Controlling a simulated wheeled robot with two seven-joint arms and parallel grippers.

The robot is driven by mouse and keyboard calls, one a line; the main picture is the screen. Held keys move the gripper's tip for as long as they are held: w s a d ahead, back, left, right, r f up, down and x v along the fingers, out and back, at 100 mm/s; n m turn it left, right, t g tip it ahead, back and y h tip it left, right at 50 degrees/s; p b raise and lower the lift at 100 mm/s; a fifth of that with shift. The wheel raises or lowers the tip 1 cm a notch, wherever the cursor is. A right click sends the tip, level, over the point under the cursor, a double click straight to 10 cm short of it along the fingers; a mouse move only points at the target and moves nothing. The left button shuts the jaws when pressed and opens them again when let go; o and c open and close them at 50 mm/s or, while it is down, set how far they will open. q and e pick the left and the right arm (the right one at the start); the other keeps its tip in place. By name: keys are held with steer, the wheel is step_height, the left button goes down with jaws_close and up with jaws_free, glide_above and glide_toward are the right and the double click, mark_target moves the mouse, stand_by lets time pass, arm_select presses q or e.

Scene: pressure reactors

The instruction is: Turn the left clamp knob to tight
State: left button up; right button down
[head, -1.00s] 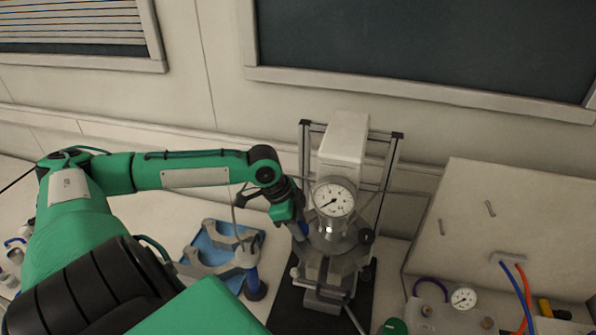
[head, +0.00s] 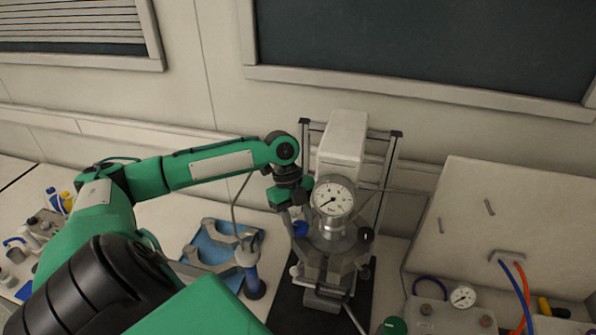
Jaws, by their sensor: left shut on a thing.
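The pressure reactor stands at the centre, with a round gauge (head: 334,196) at its front and a metal clamp ring around the vessel head (head: 333,245). My left gripper (head: 299,219) is at the left side of the head, pointing down and shut on the left clamp knob. A blue part (head: 300,229) shows at its fingertips; I cannot tell whether this is the knob itself. The fingers are small and partly dark against the reactor. The black right clamp knob (head: 366,235) is in plain view on the other side. My right gripper is not in view.
A blue tray (head: 212,250) with grey clamp pieces lies left of the reactor, beside a blue-handled tool (head: 252,280). A beige panel box (head: 500,235) with hoses and a small gauge (head: 463,297) stands right. Bottles (head: 35,230) stand far left.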

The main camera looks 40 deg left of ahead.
arm_select(q)
steer(key=shift+w+m+g, duration=0.1)
steer(key=shift+m+g, duration=0.3)
steer(key=shift+m, duration=0.7)
steer(key=o, duration=1)
steer(key=shift+c, duration=0.2)
steer(key=shift+a+r, duration=0.1)
steer(key=shift+r, duration=0.15)
steer(key=b+v, duration=0.5)
steer(key=v, duration=0.8)
steer(key=shift+r, duration=0.2)
steer(key=shift+w, duration=0.1)
